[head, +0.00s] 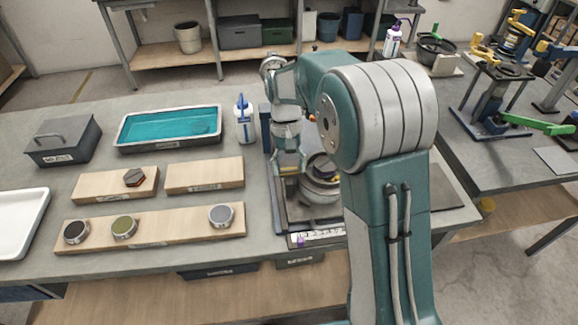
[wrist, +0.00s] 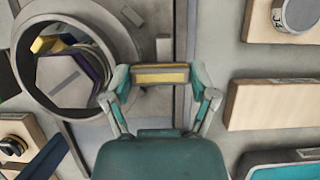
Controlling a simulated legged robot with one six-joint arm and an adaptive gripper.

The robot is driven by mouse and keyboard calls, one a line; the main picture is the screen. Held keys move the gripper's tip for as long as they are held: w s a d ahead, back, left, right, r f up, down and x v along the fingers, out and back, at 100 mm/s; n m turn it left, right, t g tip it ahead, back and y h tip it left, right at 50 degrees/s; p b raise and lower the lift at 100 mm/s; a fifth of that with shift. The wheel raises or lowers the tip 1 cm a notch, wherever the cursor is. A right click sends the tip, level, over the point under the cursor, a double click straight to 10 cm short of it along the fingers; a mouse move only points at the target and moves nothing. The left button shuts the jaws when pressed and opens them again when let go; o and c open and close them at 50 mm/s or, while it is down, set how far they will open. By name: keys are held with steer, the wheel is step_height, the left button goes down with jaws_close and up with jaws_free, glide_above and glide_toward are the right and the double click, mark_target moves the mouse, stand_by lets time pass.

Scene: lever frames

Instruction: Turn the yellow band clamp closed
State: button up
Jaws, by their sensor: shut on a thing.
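In the wrist view, my gripper (wrist: 161,77) is shut on a short bar with a yellow stripe (wrist: 160,78), which looks like the lever of the yellow band clamp. A wide grey metal ring (wrist: 98,105) stands beside it on the left. In the head view, the round grey fixture (head: 320,190) stands on a dark tray, partly hidden behind my arm. My gripper (head: 287,165) is at its left side there. The grip itself is too small to read in that view.
A labelled ledge (head: 318,237) fronts the fixture.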

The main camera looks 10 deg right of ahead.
steer(key=o, duration=1)
steer(key=shift+f, duration=0.1)
steer(key=shift+a, duration=0.15)
steer(key=v, duration=1.2)
